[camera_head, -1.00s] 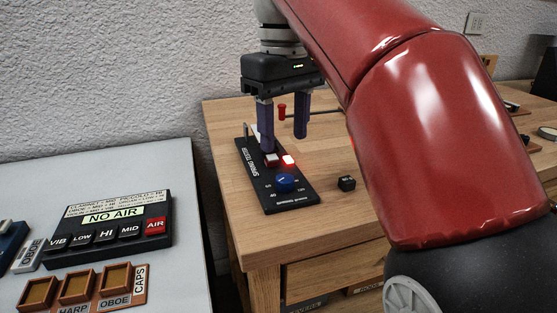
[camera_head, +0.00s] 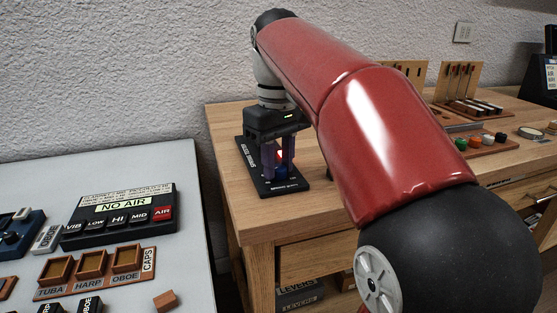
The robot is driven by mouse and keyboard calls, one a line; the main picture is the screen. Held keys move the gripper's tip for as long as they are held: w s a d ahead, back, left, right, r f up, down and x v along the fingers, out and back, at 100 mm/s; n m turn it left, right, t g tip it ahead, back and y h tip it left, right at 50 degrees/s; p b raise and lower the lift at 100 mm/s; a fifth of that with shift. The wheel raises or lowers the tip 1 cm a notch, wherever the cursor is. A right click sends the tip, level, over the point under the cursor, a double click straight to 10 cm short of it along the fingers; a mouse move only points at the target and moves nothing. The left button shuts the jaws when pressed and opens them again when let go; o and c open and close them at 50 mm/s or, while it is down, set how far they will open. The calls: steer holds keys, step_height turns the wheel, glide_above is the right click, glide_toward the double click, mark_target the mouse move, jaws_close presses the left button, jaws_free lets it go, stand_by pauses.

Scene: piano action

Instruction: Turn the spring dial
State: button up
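The spring tester (camera_head: 249,163) is a black slanted panel on the wooden bench, left of my red arm. Its blue spring dial (camera_head: 281,173) sits near the panel's front end and is partly hidden by my gripper. My gripper (camera_head: 278,174) points down over the panel. Its two dark purple fingers are apart, low at the dial. I cannot tell whether either finger touches it. A lit red light (camera_head: 280,155) shows between the fingers. The dial's pointer and scale are too small or covered to read.
A grey table with a NO AIR panel (camera_head: 117,212) and a wooden caps tray (camera_head: 96,272) stands at left. My arm crosses the bench's middle. Racks (camera_head: 462,83) and coloured knobs (camera_head: 480,141) stand on the bench at right. The bench's front left is clear.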

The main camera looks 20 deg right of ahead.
steer(key=c, duration=0.5)
steer(key=shift+m, duration=1.4)
steer(key=o, duration=1)
steer(key=shift+r, duration=0.1)
